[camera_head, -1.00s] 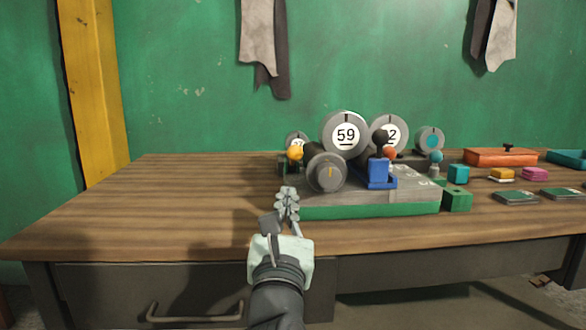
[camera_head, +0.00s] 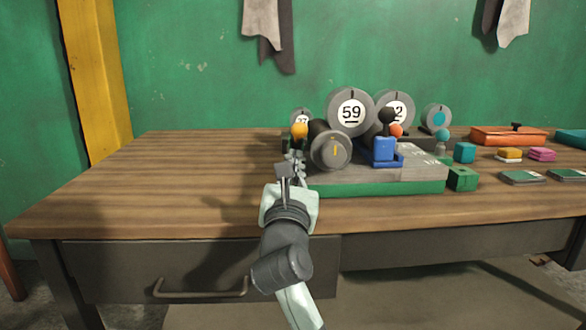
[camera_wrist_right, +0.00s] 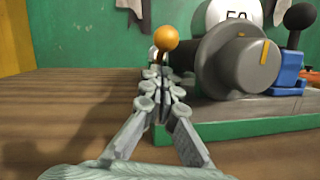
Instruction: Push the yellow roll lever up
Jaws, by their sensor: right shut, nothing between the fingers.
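The yellow roll lever shows as a yellow-orange ball (camera_head: 299,131) at the left end of the grey and green control panel (camera_head: 375,186). In the right wrist view the ball (camera_wrist_right: 166,38) sits on a thin dark stem, just left of a large grey knob (camera_wrist_right: 240,65). My right gripper (camera_head: 294,160) is shut and empty. Its fingertips (camera_wrist_right: 160,80) are just below the ball and overlap the stem in the wrist view; I cannot tell whether they touch it. The lever's base is hidden behind the fingers. My left gripper is not in view.
A blue joystick (camera_head: 385,150) with a black ball and several round dials, including one marked 59 (camera_head: 350,112), stand on the panel. Small blocks and an orange box (camera_head: 508,136) lie to the right. The wooden table (camera_head: 170,185) is clear on the left.

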